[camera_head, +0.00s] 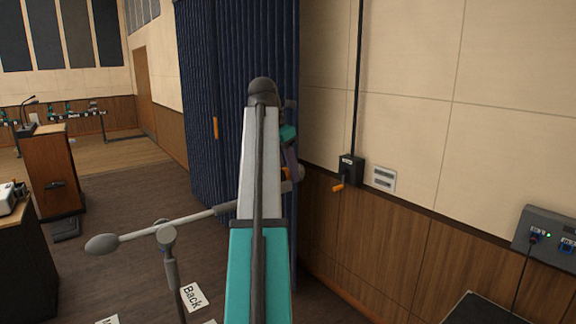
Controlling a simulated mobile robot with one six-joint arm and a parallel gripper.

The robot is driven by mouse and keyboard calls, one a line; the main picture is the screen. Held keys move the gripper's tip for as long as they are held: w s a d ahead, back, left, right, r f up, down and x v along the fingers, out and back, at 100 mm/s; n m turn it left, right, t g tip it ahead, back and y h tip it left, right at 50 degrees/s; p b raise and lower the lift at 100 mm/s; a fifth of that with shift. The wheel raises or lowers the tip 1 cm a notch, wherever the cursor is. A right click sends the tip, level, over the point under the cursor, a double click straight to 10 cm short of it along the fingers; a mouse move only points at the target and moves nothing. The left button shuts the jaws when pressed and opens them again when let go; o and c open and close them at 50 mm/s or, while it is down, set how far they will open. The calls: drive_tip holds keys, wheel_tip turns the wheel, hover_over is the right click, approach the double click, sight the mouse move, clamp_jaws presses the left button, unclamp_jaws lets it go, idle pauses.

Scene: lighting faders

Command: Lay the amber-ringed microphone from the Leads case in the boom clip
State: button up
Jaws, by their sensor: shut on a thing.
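My gripper (292,165) is mostly hidden behind my own raised arm. Only a small part shows at the arm's right edge, and it is shut on the microphone (299,172). A small bit of amber and a greyish rounded end show there; the rest of the microphone is hidden. The boom stand (167,238) is at the lower left of my arm. Its boom rises slightly rightward from a grey counterweight and passes behind my arm. The boom clip cannot be made out; the boom's far end is near my gripper. The Leads case is not seen.
A dark blue folding curtain (215,110) with an orange handle stands behind my arm. A wall box (350,170) with an orange lever is to the right. A socket panel (548,235) is at far right. A lectern (55,170) stands left. A "Back" label (193,296) lies low.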

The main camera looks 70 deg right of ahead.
drive_tip(key=shift+f, duration=0.3)
drive_tip(key=o, duration=1.3)
drive_tip(key=shift+o, duration=0.2)
drive_tip(key=shift+w+r, duration=0.1)
drive_tip(key=shift+w, duration=0.05)
drive_tip(key=shift+w+a+r+b, duration=0.15)
drive_tip(key=shift+r+b, duration=0.15)
drive_tip(key=shift+r, duration=0.2)
drive_tip(key=p+v, duration=0.1)
drive_tip(key=v, duration=0.4)
drive_tip(key=s+p+v, duration=0.1)
drive_tip(key=p+v, duration=0.6)
drive_tip(key=p, duration=0.1)
drive_tip(key=shift+w+r, duration=0.2)
drive_tip(key=shift+w, duration=0.05)
